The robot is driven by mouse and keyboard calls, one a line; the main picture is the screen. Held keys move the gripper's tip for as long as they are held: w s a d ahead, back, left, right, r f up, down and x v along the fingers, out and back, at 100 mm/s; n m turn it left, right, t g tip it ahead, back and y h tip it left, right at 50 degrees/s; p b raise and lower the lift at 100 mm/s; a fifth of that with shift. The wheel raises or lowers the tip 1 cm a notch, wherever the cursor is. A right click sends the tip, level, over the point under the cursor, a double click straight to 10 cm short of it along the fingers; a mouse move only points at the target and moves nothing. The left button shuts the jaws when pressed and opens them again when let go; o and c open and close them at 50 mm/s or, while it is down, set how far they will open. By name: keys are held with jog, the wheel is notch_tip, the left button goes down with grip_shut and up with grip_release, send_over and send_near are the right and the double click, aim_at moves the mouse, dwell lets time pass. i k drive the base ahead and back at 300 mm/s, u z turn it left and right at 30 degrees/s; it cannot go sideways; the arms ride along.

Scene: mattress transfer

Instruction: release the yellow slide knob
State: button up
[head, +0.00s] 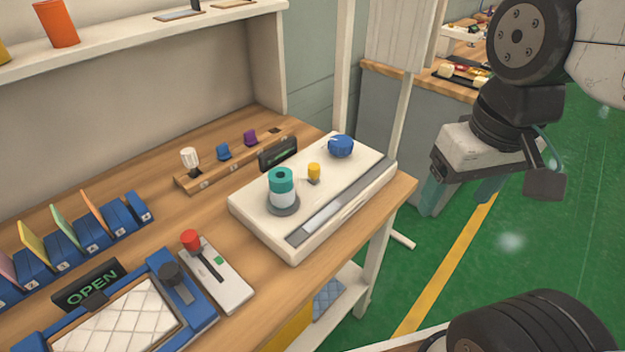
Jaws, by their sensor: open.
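The yellow slide knob (314,171) stands on top of the white control box (250,215), between a teal-topped cylinder (281,189) and a blue knob (341,146). Nothing touches the yellow knob. My gripper (458,196) hangs to the right of the box, past the bench's right end, over the green floor. Its teal fingers are apart with nothing between them. The gripper is clear of the yellow knob.
A dark display (278,154) stands behind the box. A wooden strip (232,157) with small knobs lies further back. A red-knobbed lever box (216,272) and a blue frame with a quilted white pad (122,322) are at the front left. A white post (398,130) rises near the bench's right end.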

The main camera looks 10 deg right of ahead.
aim_at(314, 168)
jog(key=z, duration=0.75)
jog(key=k, duration=0.75)
jog(key=u, duration=0.75)
jog(key=i, duration=0.5)
